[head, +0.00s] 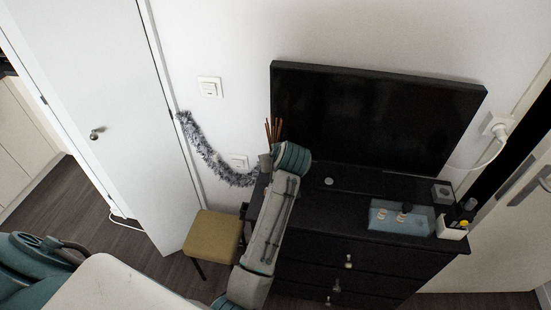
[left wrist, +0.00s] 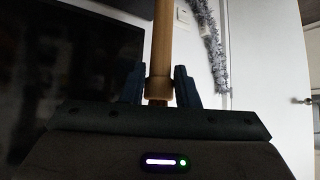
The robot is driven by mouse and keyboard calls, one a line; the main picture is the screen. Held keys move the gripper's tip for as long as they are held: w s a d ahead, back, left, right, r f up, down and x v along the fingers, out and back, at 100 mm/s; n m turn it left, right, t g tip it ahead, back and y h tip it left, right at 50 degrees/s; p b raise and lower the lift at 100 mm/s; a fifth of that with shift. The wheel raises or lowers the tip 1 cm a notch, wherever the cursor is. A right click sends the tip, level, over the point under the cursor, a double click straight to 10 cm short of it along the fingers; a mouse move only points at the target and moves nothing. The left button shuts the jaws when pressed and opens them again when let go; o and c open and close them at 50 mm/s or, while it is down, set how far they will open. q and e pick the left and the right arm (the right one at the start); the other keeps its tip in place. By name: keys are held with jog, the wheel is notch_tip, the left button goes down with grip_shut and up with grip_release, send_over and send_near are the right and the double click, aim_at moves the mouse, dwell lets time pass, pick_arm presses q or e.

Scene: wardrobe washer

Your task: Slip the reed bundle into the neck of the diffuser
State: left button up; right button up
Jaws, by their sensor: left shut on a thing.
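The reed bundle (head: 273,130) shows in the head view as several thin orange-brown sticks rising beyond the end of my left arm. In the left wrist view the reed bundle (left wrist: 162,40) is a light brown upright shaft. My left gripper (left wrist: 158,86) is shut around its lower part, with one dark finger on each side. I cannot make out the diffuser; my arm covers part of the dresser top. My right gripper is not in view.
A black television (head: 375,120) stands at the back of the dresser (head: 345,250). A blue tray (head: 418,222) with small pale items, a grey box (head: 442,193) and a white holder with bottles (head: 453,231) are at right. A yellow stool (head: 212,235) and tinsel (head: 208,152) are at left.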

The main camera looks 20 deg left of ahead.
pick_arm(q)
jog(key=shift+f+b, duration=2.2)
jog(key=shift+f, duration=2.35)
jog(key=o, duration=1)
jog(key=shift+f, duration=0.1)
jog(key=shift+o, duration=0.2)
